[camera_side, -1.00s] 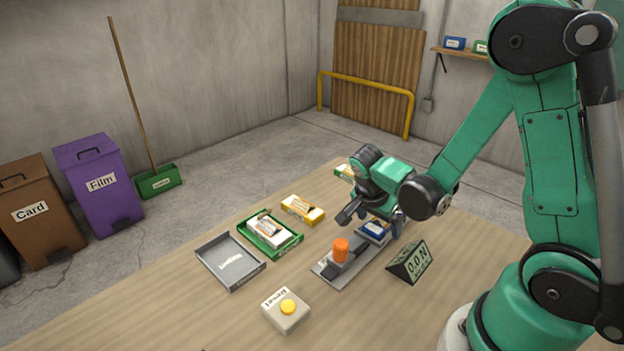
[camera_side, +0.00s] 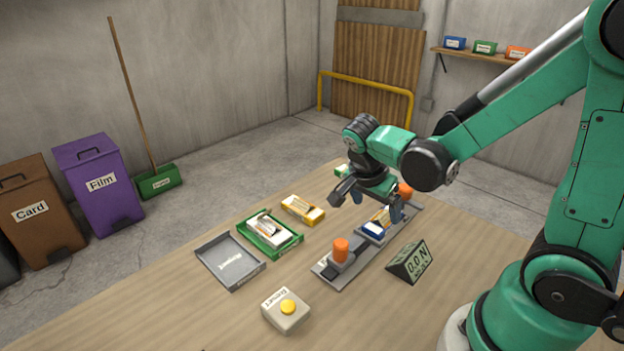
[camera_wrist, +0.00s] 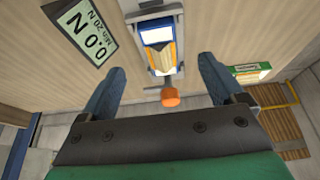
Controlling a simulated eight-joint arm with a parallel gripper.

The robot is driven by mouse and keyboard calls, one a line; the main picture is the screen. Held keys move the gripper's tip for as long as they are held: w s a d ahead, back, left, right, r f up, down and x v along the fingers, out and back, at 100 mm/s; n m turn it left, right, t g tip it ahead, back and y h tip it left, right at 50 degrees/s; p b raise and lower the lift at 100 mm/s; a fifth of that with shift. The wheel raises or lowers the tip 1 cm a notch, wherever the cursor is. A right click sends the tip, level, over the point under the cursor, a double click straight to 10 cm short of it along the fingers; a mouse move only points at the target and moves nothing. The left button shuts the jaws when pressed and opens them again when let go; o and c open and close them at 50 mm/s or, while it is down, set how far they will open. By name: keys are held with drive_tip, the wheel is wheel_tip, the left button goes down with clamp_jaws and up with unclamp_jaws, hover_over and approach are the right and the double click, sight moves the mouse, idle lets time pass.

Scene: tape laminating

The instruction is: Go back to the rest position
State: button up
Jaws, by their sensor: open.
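My gripper (camera_side: 376,204) is open and empty, raised above the grey fixture (camera_side: 334,275) on the table. The fixture has an orange knob (camera_side: 341,248) at its near end and another orange knob (camera_side: 405,190) at its far end. A blue, white and yellow box (camera_side: 374,229) lies on the fixture between the knobs. In the wrist view, the open blue fingers (camera_wrist: 160,92) stand apart, with the box (camera_wrist: 157,38) and one orange knob (camera_wrist: 170,98) between and beyond them. The fingers touch nothing that I can see.
A force display reading 0.0 N (camera_side: 410,263) stands right of the fixture. To the left are a grey tray (camera_side: 215,272), a green tray (camera_side: 268,252) holding boxes, a yellow box (camera_side: 302,209) and a button box (camera_side: 280,318).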

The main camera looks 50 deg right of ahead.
drive_tip(key=shift+w+a+r+n+t, duration=0.1)
drive_tip(key=shift+a+r+n+t, duration=0.25)
drive_tip(key=shift+n, duration=0.35)
drive_tip(key=a+r+n+t+y, duration=0.1)
drive_tip(key=a+r+n+t, duration=0.1)
drive_tip(key=n, duration=0.3)
drive_tip(key=a+r+n+t+y, duration=0.1)
drive_tip(key=a+r+n, duration=0.1)
drive_tip(key=n, duration=0.3)
drive_tip(key=a+r+n+t+y, duration=0.2)
drive_tip(key=a+n, duration=0.1)
drive_tip(key=n, duration=0.1)
drive_tip(key=shift+a+r+n+t, duration=0.15)
drive_tip(key=shift+n+t, duration=0.2)
drive_tip(key=shift+n, duration=0.05)
drive_tip(key=shift+a+r+n+t+y, duration=0.3)
drive_tip(key=shift+a+r+n+t, duration=0.1)
drive_tip(key=shift+n, duration=0.5)
drive_tip(key=shift+f, duration=0.1)
